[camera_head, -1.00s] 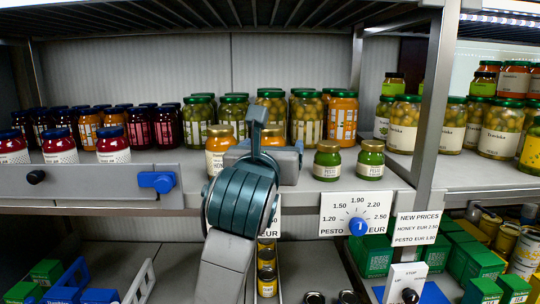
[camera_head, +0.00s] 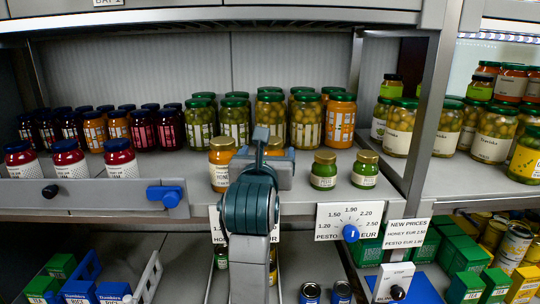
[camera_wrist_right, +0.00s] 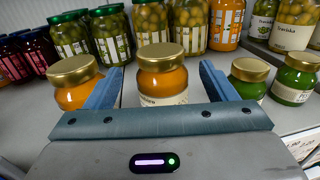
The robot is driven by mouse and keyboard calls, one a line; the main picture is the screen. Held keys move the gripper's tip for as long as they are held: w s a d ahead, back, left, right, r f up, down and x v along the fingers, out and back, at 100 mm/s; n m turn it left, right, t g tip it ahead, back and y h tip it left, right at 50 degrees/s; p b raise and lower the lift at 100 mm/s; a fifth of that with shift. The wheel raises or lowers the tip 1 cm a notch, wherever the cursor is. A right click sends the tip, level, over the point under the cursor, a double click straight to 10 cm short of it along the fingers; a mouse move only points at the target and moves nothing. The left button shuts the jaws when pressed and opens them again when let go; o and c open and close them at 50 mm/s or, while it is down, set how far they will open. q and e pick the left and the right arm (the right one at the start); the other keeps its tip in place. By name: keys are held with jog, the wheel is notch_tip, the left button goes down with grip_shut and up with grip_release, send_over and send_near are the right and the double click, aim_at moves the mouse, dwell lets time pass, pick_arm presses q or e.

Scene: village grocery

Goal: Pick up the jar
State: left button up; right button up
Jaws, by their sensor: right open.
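Honey jars with gold lids and orange contents stand upright on the grey shelf (camera_head: 400,193). One honey jar (camera_head: 221,172) is left of my right gripper (camera_head: 268,152). Another honey jar (camera_head: 274,145) is mostly hidden behind the gripper in the head view. In the wrist view this jar (camera_wrist_right: 162,83) stands between the two blue fingers of the open right gripper (camera_wrist_right: 161,70), with a gap on each side. The left honey jar (camera_wrist_right: 75,88) is just outside the left finger. Two green pesto jars (camera_head: 323,172) (camera_head: 365,170) stand to the right. My left gripper is not in view.
Taller pickle jars (camera_head: 235,120) stand in a row behind. Dark-lidded red jars (camera_head: 68,160) are at the left. A shelf post (camera_head: 428,110) stands at the right. Bare shelf shows between jar groups.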

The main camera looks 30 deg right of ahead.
aim_at(271, 142)
jog(key=shift+x, duration=0.8)
jog(key=shift+w+d+r+p, duration=0.25)
jog(key=shift+w+p, duration=0.1)
jog(key=shift+p, duration=0.45)
jog(key=p+x, duration=0.2)
jog(key=x, duration=0.1)
jog(key=shift+d, duration=0.1)
jog(key=shift+w+d+f, duration=0.1)
jog(key=shift+w+d, duration=0.25)
jog(key=shift+d, duration=0.05)
jog(key=shift+a, duration=0.15)
jog(key=shift+c, duration=0.5)
jog(key=c, duration=1.5)
jog(key=shift+o, duration=0.2)
